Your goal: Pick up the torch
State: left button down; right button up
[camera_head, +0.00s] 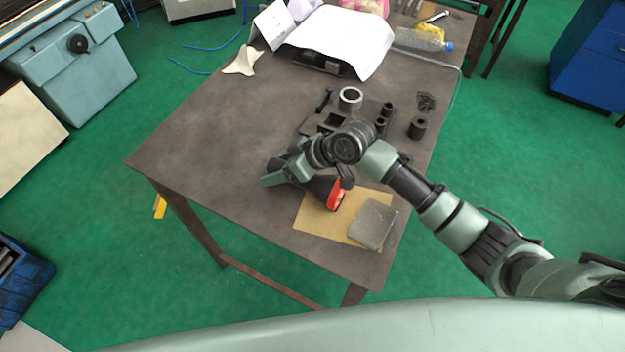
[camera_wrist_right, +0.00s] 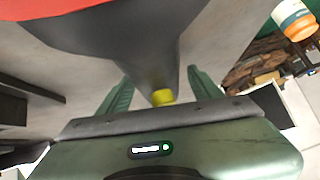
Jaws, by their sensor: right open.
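The torch (camera_head: 335,194) lies on the brown table, with a dark body and a red-orange rim on its wide head. In the right wrist view the torch (camera_wrist_right: 143,35) fills the upper middle, with its dark body narrowing toward a yellow button. My right gripper (camera_head: 275,178) is low over the table at the torch's narrow end, and its arm hides part of the torch. In the wrist view its green fingers (camera_wrist_right: 158,84) are apart, one on each side of the torch's narrow part. I cannot tell whether they touch it. My left gripper is not in view.
A tan sheet (camera_head: 312,222) and a grey block (camera_head: 373,224) lie by the table's near edge. A dark fixture with a metal ring (camera_head: 350,97) and several dark cylinders stand behind my wrist. Papers (camera_head: 345,38) and a bottle (camera_head: 422,41) are at the back. The table's left part is clear.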

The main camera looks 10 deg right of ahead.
jog(key=c, duration=1.3)
jog(key=shift+r, duration=0.15)
